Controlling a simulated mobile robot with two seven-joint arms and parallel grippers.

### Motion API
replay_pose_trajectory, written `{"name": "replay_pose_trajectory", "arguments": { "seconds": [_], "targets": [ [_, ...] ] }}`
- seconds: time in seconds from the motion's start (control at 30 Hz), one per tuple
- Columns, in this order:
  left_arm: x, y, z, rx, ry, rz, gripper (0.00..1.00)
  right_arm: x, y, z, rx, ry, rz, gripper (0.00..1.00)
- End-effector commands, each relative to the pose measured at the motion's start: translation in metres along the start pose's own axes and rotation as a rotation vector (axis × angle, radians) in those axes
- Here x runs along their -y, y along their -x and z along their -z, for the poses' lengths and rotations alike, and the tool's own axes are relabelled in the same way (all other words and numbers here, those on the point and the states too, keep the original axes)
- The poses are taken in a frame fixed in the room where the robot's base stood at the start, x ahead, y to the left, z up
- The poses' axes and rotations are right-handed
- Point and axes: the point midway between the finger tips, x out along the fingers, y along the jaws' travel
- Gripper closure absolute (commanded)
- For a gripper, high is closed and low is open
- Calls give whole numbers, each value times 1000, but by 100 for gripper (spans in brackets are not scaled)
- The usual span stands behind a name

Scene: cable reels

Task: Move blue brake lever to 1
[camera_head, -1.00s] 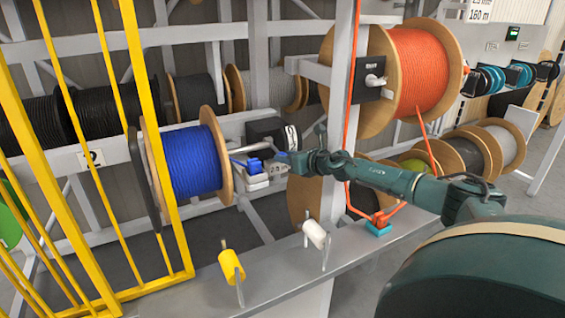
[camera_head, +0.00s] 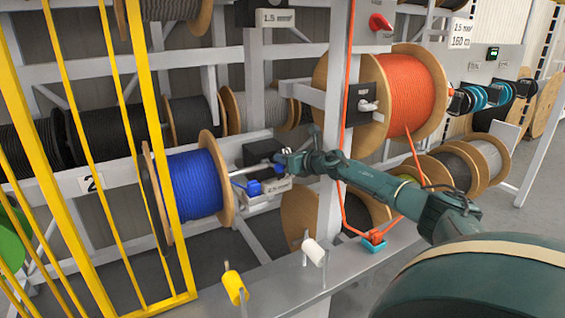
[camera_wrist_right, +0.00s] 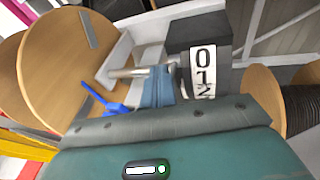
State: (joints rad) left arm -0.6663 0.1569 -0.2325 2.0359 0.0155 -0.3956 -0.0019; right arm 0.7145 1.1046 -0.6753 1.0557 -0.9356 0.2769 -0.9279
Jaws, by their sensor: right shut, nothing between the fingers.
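The blue brake lever (camera_head: 254,188) is beside the blue cable reel (camera_head: 193,185), at the right end of its metal shaft. In the wrist view bright blue lever parts (camera_wrist_right: 116,108) show low left of centre, partly hidden by my wrist. A black box (camera_head: 262,152) stands behind the lever; the wrist view shows its white label (camera_wrist_right: 203,72) with 0, 1 and 2. My right gripper (camera_head: 283,160) is shut and empty, in front of the box, above and right of the lever. I cannot tell whether it touches anything. My left gripper is out of view.
A yellow barred gate (camera_head: 150,110) stands at the left. A grey upright post (camera_head: 335,120) and an orange cable reel (camera_head: 408,90) are to the right. Yellow (camera_head: 234,287) and white (camera_head: 314,252) spools sit on the front ledge. Orange cable hangs beside the post.

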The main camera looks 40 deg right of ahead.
Motion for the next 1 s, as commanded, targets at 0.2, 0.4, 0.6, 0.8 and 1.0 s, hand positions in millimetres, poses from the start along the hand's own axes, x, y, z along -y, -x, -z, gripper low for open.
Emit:
{"name": "replay_pose_trajectory", "arguments": {
  "seconds": [0.2,0.4,0.6,0.8,1.0],
  "targets": [
    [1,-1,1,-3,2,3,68,-1,0,5,-9,0,-4,82],
    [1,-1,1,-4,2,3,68,-2,-1,7,-12,1,-6,66],
    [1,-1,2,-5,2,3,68,-2,-1,7,-13,0,-6,50],
    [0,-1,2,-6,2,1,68,-2,-1,7,-13,1,-7,48],
    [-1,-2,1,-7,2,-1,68,0,7,8,-14,2,-5,48]
  ]
}}
